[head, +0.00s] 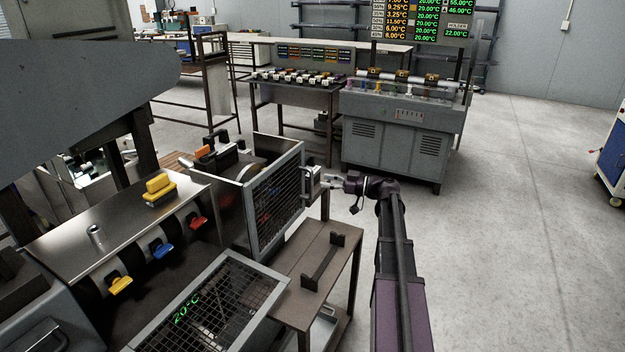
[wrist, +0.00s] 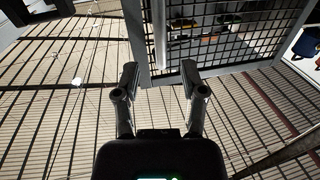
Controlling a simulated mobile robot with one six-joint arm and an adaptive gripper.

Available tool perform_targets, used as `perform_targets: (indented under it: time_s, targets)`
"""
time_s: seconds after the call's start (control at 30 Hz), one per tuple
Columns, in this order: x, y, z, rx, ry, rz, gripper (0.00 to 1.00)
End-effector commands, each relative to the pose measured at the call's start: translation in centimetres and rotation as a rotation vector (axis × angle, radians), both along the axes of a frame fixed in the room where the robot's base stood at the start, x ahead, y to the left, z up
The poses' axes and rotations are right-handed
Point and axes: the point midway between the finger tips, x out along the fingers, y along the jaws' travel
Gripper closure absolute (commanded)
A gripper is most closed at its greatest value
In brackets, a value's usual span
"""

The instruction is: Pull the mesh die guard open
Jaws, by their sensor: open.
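The mesh die guard (head: 277,206) is a grey-framed panel of dark wire mesh on the side of the steel die housing. It looks upright, with a grey handle (head: 308,186) on its right edge. In the wrist view the guard's mesh (wrist: 240,40) fills the upper right, and a pale upright bar, seemingly the handle (wrist: 161,35), stands ahead between the fingers. My gripper (head: 328,181) is just right of the handle in the head view. In the wrist view my gripper (wrist: 159,68) has its fingers apart with nothing held. Whether it touches the handle is unclear.
A second mesh cover (head: 215,305) lies tilted in front. A brown side table (head: 318,262) with a dark raised bar stands below the guard. Yellow, blue and red clamps (head: 163,250) line the machine's left part. Open floor (head: 480,260) lies to the right.

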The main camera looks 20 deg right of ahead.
Motion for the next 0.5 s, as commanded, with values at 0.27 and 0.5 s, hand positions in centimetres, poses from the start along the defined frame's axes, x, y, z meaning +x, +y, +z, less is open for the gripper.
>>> perform_targets:
  time_s: [0.27,0.5]
  targets:
    - [2.5,2.8,0.0,0.000,0.000,0.002,0.46]
    - [3.4,3.9,0.0,0.000,0.000,0.000,0.46]
